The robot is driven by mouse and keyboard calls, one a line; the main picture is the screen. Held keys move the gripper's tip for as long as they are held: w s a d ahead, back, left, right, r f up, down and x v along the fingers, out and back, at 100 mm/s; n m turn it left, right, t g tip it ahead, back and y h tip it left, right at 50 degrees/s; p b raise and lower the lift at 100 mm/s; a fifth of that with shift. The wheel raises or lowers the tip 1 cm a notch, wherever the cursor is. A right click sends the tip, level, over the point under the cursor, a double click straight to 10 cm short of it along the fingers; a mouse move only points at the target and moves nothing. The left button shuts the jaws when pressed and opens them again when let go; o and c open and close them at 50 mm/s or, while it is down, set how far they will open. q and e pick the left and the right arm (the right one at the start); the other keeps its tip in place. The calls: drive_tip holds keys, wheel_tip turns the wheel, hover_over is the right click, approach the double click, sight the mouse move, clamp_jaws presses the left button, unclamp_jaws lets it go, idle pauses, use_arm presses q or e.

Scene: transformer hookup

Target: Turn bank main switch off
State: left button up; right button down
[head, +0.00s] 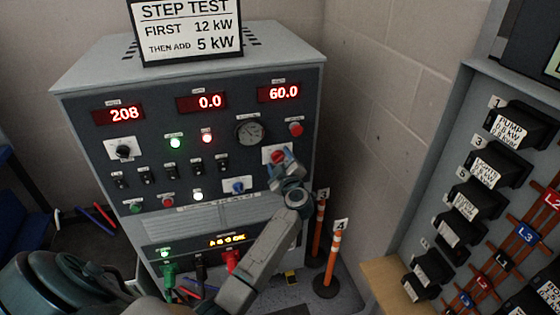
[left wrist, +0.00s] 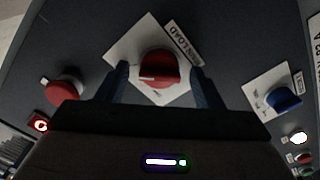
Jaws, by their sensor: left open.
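A red rotary knob on a white plate sits on the right of the grey load bank cabinet's front (head: 90,80). In the left wrist view the red knob (left wrist: 160,65) has a label ending in "LOAD" beside its white plate (left wrist: 128,52). A pale line on the knob lies nearly level in that view. My left gripper (head: 283,160) is open at the panel, its fingers (left wrist: 160,80) on either side of the knob; I cannot tell whether they touch it. In the head view the gripper partly hides the knob. My right gripper is not in view.
A red button (head: 295,129) is close by; a blue knob (head: 238,187) is lower left. Several toggle switches line the panel, and cables plug in below. Orange posts (head: 334,258) stand right of the cabinet. A breaker rack (head: 460,110) is at far right.

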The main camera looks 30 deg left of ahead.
use_arm(q)
drive_tip(key=shift+c, duration=0.2)
drive_tip(key=c, duration=0.9)
